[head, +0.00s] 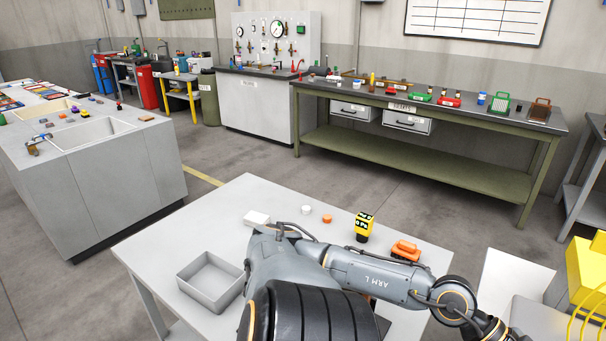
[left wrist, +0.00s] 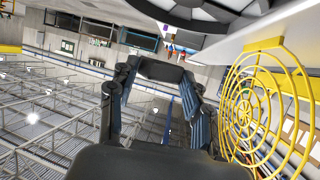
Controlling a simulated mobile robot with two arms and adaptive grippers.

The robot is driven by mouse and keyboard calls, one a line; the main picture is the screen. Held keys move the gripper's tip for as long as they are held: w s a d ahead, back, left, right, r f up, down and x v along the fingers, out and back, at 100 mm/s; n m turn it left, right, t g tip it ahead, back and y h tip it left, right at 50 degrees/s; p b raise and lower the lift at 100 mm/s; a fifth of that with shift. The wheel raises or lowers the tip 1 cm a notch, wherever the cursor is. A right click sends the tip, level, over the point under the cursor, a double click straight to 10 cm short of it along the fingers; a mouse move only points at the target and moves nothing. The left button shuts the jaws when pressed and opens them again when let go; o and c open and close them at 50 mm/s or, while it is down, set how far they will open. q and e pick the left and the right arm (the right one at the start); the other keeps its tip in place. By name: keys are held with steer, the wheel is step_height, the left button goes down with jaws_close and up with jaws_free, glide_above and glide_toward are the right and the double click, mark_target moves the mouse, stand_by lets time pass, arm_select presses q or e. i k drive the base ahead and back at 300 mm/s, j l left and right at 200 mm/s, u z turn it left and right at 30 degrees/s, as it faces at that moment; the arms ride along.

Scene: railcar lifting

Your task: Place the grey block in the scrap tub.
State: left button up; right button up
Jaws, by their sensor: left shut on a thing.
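In the left wrist view my left gripper (left wrist: 160,78) has its two dark fingers spread around a dark grey block (left wrist: 160,70), which spans the gap between the fingertips. The block is partly hidden, and its underside cannot be made out. In the head view my left arm crosses the near table toward the lower right, and its gripper is out of frame. An open, square grey tub (head: 196,291), apparently the scrap tub, stands on the left of the near table; its visible inside looks empty. My right gripper is not in view.
The near table (head: 165,243) also holds a white block (head: 257,218), a white round piece (head: 306,209), an orange piece (head: 327,218), a yellow-black item (head: 364,226) and an orange item (head: 404,250). A yellow wire guard (left wrist: 250,110) stands close to the right of my left gripper.

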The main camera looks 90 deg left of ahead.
mark_target(215, 284)
steer(key=u, duration=2.4)
